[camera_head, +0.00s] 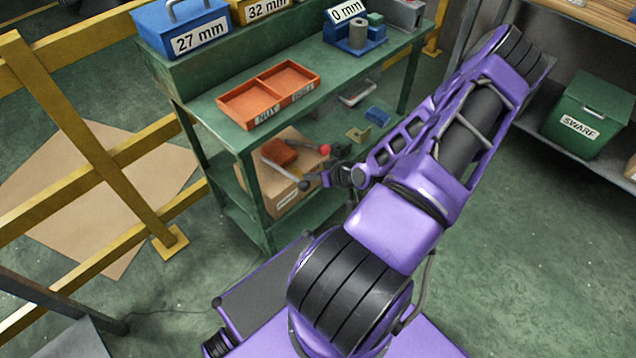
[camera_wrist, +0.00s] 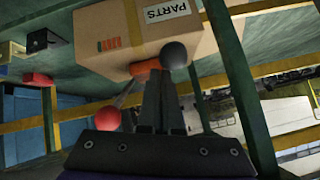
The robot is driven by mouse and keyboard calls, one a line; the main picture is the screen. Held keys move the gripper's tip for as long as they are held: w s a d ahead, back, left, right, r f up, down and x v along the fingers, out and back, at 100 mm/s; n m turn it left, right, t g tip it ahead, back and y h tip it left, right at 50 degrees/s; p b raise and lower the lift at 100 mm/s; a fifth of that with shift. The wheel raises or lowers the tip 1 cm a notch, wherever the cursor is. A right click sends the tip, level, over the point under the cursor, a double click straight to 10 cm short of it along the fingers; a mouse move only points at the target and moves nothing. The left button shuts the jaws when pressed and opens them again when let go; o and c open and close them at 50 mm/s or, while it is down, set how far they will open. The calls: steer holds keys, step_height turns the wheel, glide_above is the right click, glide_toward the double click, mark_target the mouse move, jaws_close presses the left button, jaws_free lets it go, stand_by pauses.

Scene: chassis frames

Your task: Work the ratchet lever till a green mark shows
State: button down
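An orange block-like body (camera_head: 278,153) sits at the cardboard box on the bench's lower shelf; it also shows in the wrist view (camera_wrist: 146,67). A red ball knob (camera_head: 324,149) and a dark ball knob (camera_head: 305,186) are beside it, and a thin rod runs toward the dark knob. The wrist view shows the red knob (camera_wrist: 107,118) on a rod at left and the dark knob (camera_wrist: 175,54) just past my fingertips. My gripper (camera_wrist: 161,78) has its dark fingers close together at the dark knob. Whether they grip anything is unclear. I see no clear green mark on the mechanism.
The cardboard box (camera_wrist: 190,28) has a PARTS label and small orange and green stripes. The green bench (camera_head: 202,105) has posts close around my gripper. An orange tray (camera_head: 232,108) stands on its top. A yellow rail (camera_head: 90,140) is at left, a green SWARF bin (camera_head: 590,100) at right.

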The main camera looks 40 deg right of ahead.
steer(key=f+p+v, duration=0.1)
steer(key=v, duration=0.9)
steer(key=shift+s+d+p, duration=0.2)
steer(key=shift+s+p, duration=0.1)
steer(key=shift+s, duration=0.15)
stand_by(0.3)
